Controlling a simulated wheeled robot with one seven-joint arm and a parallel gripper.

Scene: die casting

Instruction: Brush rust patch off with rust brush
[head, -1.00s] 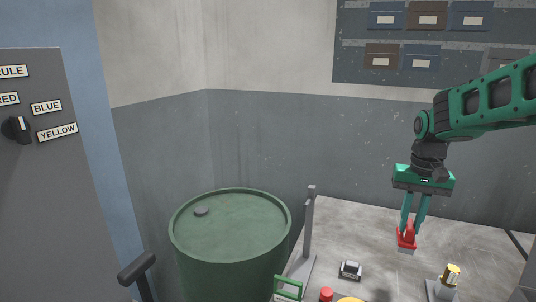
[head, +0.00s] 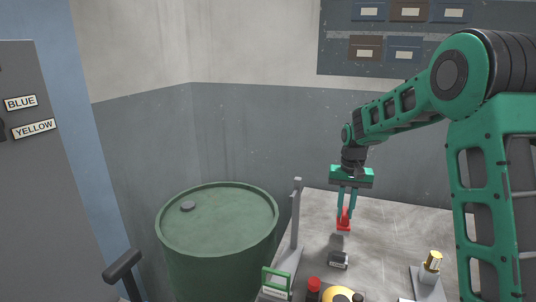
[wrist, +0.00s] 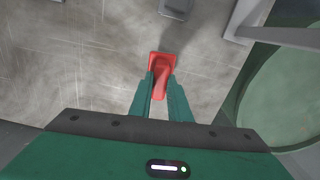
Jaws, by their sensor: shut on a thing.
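A red tool (head: 344,222), which looks like the rust brush, is upright below my gripper (head: 345,208) over the grey worktable (head: 390,235). In the wrist view the brush (wrist: 162,72) has a wide red head and a narrower red handle. My gripper (wrist: 160,92) is shut on the handle, with one green finger on each side. I cannot tell whether the brush touches the table. Its underside is hidden. I make out no clear rust patch in either view.
A small grey block (head: 338,260) lies nearer on the table. A grey upright post (head: 295,225) stands at the left edge, beside a green drum (head: 215,225). A brass-topped fixture (head: 431,265) is at right. Red and yellow items (head: 338,294) sit at the front.

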